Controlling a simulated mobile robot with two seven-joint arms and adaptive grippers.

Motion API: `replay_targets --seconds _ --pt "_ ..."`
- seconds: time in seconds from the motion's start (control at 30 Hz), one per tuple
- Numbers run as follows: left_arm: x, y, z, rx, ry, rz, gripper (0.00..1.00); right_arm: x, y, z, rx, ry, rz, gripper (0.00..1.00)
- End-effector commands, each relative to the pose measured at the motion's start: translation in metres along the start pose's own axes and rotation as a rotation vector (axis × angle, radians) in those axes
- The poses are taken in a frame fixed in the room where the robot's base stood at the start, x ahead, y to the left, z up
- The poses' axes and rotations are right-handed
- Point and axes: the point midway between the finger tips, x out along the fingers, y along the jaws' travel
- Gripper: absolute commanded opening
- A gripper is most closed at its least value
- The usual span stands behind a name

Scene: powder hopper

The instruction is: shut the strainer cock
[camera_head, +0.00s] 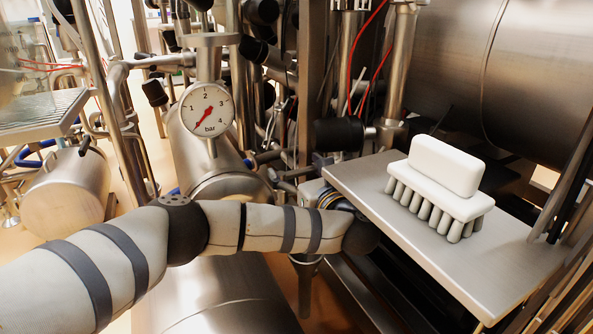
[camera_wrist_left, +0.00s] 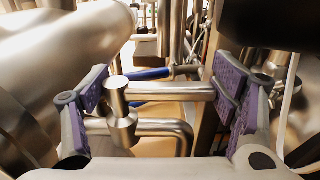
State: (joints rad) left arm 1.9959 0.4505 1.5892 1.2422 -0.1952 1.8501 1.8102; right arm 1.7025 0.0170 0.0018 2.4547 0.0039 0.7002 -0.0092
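My left gripper (camera_wrist_left: 163,95) is open in the left wrist view, with a purple-padded finger at each side. Between the fingers is a steel fitting (camera_wrist_left: 121,112) with a round upright body, which looks like the strainer cock. A straight steel bar (camera_wrist_left: 170,91) runs level from it to the right, ending close to the right finger; I cannot tell whether they touch. A bent pipe (camera_wrist_left: 165,127) lies below the bar. In the head view my left arm reaches in from the left, and its gripper is hidden by the steel shelf. My right gripper is not in view.
A white brush (camera_head: 438,185) stands on the steel shelf (camera_head: 480,275) above my left wrist. A pressure gauge (camera_head: 207,109) stands behind my left arm. A blue handle (camera_wrist_left: 149,74) lies beyond the bar. A large steel cylinder (camera_wrist_left: 60,50) crowds the left side.

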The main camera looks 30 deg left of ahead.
Motion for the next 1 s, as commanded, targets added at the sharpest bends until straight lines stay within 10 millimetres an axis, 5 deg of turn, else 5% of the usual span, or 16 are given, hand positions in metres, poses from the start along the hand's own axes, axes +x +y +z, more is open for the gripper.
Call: replay_targets --seconds 0.03,0.1,0.4,0.73,0.77,0.8,0.83,1.0 --pt "0.0 0.0 0.0 0.0 0.0 0.001 0.46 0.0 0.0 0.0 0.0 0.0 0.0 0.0" --pt "0.0 0.0 0.0 0.0 0.0 0.001 0.3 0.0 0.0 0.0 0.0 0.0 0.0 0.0" --pt "-0.007 0.003 0.009 0.0 -0.005 -0.219 0.29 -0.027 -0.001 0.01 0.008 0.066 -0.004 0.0" --pt "-0.009 0.001 0.0 0.001 -0.001 -0.266 0.29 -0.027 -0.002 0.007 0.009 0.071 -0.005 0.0" --pt "-0.009 0.001 0.0 0.001 -0.001 -0.265 0.84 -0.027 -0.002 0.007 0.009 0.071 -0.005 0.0" --pt "-0.009 0.001 0.0 0.001 -0.001 -0.265 0.93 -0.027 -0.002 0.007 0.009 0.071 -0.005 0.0" --pt "-0.009 0.001 0.0 0.001 -0.001 -0.265 0.99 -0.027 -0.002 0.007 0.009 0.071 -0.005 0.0" --pt "-0.01 0.001 0.0 0.001 -0.001 -0.265 1.0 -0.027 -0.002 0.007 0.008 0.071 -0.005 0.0"
